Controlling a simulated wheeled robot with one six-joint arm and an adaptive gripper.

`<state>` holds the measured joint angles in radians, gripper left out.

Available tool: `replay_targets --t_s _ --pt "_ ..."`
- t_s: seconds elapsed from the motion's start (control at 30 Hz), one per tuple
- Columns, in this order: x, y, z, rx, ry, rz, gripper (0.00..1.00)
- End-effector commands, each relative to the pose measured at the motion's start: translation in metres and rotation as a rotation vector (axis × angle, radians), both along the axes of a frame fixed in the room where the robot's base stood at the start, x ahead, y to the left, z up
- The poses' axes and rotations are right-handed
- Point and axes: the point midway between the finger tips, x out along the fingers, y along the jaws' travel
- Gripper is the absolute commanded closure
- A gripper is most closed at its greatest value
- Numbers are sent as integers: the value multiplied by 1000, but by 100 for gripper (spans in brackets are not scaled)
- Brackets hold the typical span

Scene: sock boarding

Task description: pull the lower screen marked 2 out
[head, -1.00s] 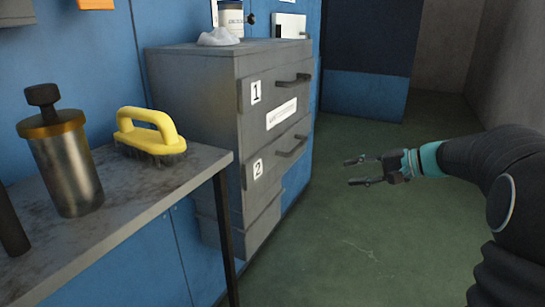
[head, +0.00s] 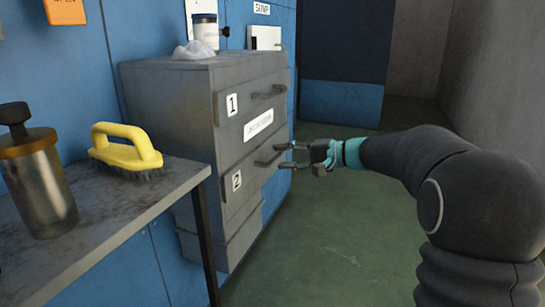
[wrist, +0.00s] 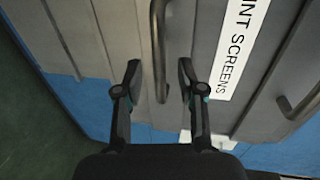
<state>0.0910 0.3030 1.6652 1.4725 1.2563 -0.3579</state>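The lower screen marked 2 (head: 236,198) is a grey front in the cabinet, closed, with a white number tag and a dark bar handle (head: 266,161). In the wrist view this handle (wrist: 160,45) runs down the picture between the two finger tips, with a gap on each side. My gripper (head: 284,156) is open at the right end of the handle; it also shows in the wrist view (wrist: 159,72). I cannot tell how deep the fingers reach past the bar. The upper screen marked 1 (head: 228,128) is closed above it.
The grey cabinet (head: 165,90) carries a jar (head: 205,32) and a crumpled cloth (head: 192,50). A bench (head: 110,210) with a yellow brush (head: 125,155) and a metal canister (head: 38,185) stands at the left. The green floor (head: 340,245) in front is clear.

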Motion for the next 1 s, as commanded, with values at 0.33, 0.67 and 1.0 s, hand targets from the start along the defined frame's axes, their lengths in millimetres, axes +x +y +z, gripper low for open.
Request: replay_targets --t_s 0.33,0.67,1.0 --pt "9 26 -6 0 1 0 61" --pt "10 27 -6 0 1 0 78" --pt "9 37 -6 0 0 2 100"
